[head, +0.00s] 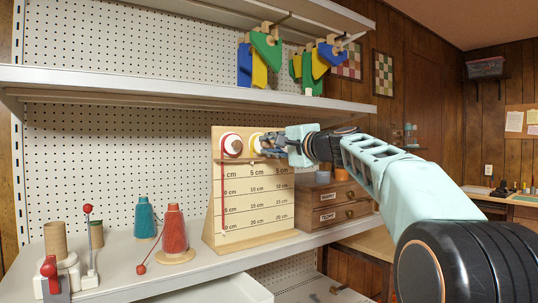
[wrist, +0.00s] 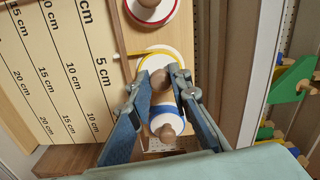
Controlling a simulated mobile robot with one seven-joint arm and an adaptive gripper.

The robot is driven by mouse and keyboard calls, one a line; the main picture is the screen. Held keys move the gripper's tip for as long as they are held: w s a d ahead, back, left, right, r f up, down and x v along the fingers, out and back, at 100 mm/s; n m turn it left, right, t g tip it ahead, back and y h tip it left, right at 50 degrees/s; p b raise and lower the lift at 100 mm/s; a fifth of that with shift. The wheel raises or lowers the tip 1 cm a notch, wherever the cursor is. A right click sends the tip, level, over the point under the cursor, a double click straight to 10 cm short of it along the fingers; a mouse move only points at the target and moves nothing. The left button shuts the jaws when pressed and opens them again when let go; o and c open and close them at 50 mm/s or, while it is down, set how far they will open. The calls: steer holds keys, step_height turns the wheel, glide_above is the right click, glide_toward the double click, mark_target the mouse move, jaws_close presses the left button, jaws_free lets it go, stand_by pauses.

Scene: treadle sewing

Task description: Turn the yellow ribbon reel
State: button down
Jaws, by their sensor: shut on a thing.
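The wooden measuring board (head: 217,215) stands on the shelf with reels along its top. The yellow ribbon reel (head: 255,140) is a white disc with a yellow rim and a wooden knob. It also shows in the wrist view (wrist: 147,62). My gripper (head: 266,145) has its two fingers on either side of the yellow reel's knob, shut on it; it also shows in the wrist view (wrist: 158,80). A short yellow ribbon strip (wrist: 131,53) leaves the reel's edge. The red reel (head: 231,146) is left of it. The blue reel (wrist: 168,124) is hidden in the head view.
A wooden drawer box (head: 335,213) stands right of the board, below my arm. Teal (head: 145,217) and red (head: 174,230) thread cones stand to the left. An upper shelf (head: 190,85) runs above. A red ribbon (head: 222,195) hangs on the board's left side.

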steer(key=shift+f+n+b, duration=0.1)
steer(key=shift+n+b, duration=0.65)
steer(key=shift+n, duration=0.55)
steer(key=c, duration=1.8)
jaws_free()
steer(key=v, duration=1.2)
